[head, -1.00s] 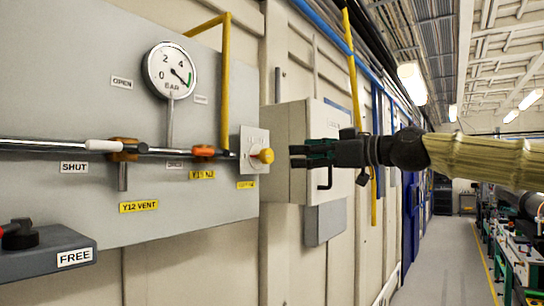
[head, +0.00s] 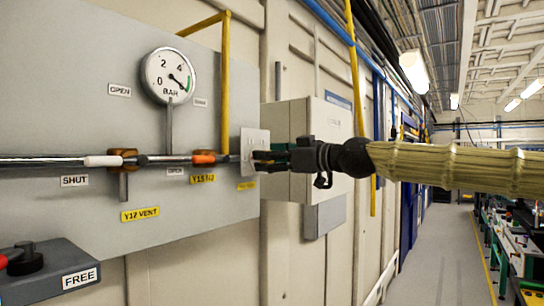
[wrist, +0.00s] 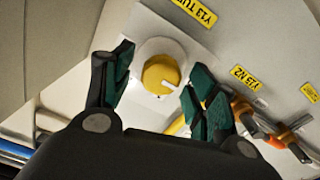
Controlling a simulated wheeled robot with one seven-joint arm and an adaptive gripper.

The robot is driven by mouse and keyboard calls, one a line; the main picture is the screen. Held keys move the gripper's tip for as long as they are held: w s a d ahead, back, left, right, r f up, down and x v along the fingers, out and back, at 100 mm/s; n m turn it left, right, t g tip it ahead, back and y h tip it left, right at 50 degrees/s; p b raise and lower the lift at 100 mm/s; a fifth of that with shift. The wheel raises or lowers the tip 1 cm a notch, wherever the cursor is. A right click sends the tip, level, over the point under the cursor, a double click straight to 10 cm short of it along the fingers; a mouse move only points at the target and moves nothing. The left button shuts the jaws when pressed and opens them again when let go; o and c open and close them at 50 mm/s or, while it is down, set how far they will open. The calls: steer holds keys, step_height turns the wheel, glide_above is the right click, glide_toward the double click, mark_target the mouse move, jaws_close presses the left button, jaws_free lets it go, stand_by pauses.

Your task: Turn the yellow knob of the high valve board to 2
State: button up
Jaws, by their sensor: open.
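The yellow knob (wrist: 160,73) sits on a white round base on a pale plate (head: 254,137) at the right edge of the grey valve board (head: 60,50). In the wrist view it lies between the two green-padded fingers of my gripper (wrist: 159,78), with a white pointer line toward the lower right. The fingers are open, with a visible gap on each side of the knob. In the head view my gripper (head: 263,161) is at the plate and hides the knob. The numbers around the knob cannot be read.
A pressure gauge (head: 169,73), a yellow pipe (head: 225,75) and an orange-handled valve (head: 203,159) are left of the plate. A pale cabinet (head: 285,125) stands out from the wall behind my gripper. The aisle floor (head: 448,250) at right is clear.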

steer(key=c, duration=1)
steer(key=shift+c, duration=0.2)
steer(key=shift+f+m+b, duration=0.1)
steer(key=shift+m+b, duration=0.2)
steer(key=shift+b, duration=0.05)
steer(key=shift+w+d+m+b, duration=0.1)
steer(key=shift+m+b, duration=0.95)
steer(key=shift+m, duration=4.7)
steer(key=shift+w+d+m+b, duration=0.1)
steer(key=shift+m+b, duration=0.95)
steer(key=shift+m, duration=4.7)
